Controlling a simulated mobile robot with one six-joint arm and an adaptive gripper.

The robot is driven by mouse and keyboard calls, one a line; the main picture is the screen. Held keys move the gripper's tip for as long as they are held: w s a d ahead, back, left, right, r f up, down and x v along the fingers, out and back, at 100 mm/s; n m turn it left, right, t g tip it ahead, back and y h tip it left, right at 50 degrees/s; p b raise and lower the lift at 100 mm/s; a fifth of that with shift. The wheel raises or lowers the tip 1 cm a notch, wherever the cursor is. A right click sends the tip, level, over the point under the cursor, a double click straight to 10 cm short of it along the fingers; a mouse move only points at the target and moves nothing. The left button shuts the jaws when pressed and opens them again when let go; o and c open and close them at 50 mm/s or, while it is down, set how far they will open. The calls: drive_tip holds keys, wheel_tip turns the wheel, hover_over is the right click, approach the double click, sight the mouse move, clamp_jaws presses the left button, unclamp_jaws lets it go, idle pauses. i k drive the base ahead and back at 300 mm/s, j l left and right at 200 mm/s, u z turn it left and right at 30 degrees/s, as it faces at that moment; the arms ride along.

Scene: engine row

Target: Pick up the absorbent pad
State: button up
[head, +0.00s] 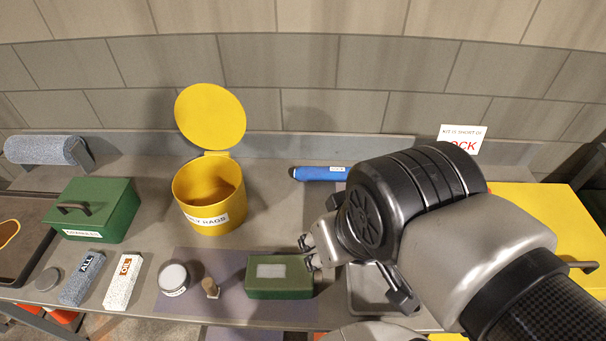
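Two speckled pad-like blocks lie side by side at the front left of the bench in the head view. One is grey and marked ALL (82,279); the other is white and marked OIL (123,282). A grey-blue speckled roll (45,150) rests on a holder at the back left. I cannot tell which of these is the absorbent pad. My gripper (309,252) is right of the middle, above the right end of a green case, far to the right of the blocks. Its fingertips look apart with nothing between them.
A yellow open-lidded rag can (210,196) stands between the blocks and the back wall. A green box (101,211) sits left of it. A round tin (173,279), a small brown item (210,288) and the green case (280,277) line the front. A blue cylinder (318,173) lies behind.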

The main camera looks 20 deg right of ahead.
sight(119, 292)
drive_tip(key=u, duration=1.15)
